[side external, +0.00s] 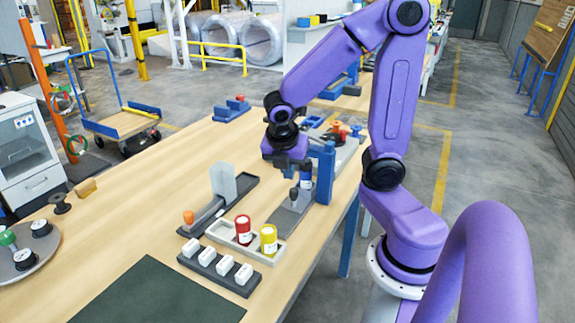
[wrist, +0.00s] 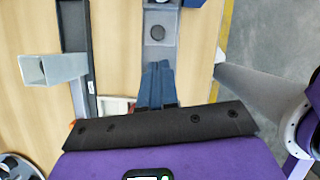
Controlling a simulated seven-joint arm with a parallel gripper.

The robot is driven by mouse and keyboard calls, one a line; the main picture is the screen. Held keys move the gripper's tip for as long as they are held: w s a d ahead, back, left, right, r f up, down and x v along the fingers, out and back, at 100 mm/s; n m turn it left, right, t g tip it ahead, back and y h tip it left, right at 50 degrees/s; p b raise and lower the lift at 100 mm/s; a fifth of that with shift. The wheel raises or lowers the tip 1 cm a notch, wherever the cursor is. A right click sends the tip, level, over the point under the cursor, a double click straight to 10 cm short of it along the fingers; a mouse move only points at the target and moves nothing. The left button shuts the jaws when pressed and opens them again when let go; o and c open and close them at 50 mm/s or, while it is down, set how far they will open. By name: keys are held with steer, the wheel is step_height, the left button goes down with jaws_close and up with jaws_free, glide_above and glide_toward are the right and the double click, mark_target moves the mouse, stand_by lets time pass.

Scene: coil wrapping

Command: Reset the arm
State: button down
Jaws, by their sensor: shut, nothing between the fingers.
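My gripper (side external: 306,178) is at the end of the purple arm, above the right part of the wooden table. Its blue fingers lie together in the wrist view (wrist: 157,66), with nothing between them. Below it is a grey plate (side external: 283,219) with a small dark knob (side external: 294,196). In the wrist view, the grey plate (wrist: 160,54) and a round dark knob (wrist: 157,32) lie just beyond the fingertips. I cannot tell whether the fingers touch anything. A blue post (side external: 325,172) stands close to the gripper on its right.
A dark rail with an upright grey block (side external: 222,183) stands left of the gripper. In front are a tray with a red can (side external: 243,230) and yellow can (side external: 268,240), and a rack of white blocks (side external: 224,265). A dark mat (side external: 158,293) lies bare.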

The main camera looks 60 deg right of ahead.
steer(key=s+a+r+m+y, duration=0.1)
steer(key=s+a+m+y, duration=0.3)
steer(key=s+a+m, duration=0.4)
steer(key=s+a, duration=0.5)
steer(key=s, duration=0.1)
steer(key=shift+s+r+g+y, duration=0.3)
steer(key=shift+s+r+g, duration=0.1)
stand_by(1.4)
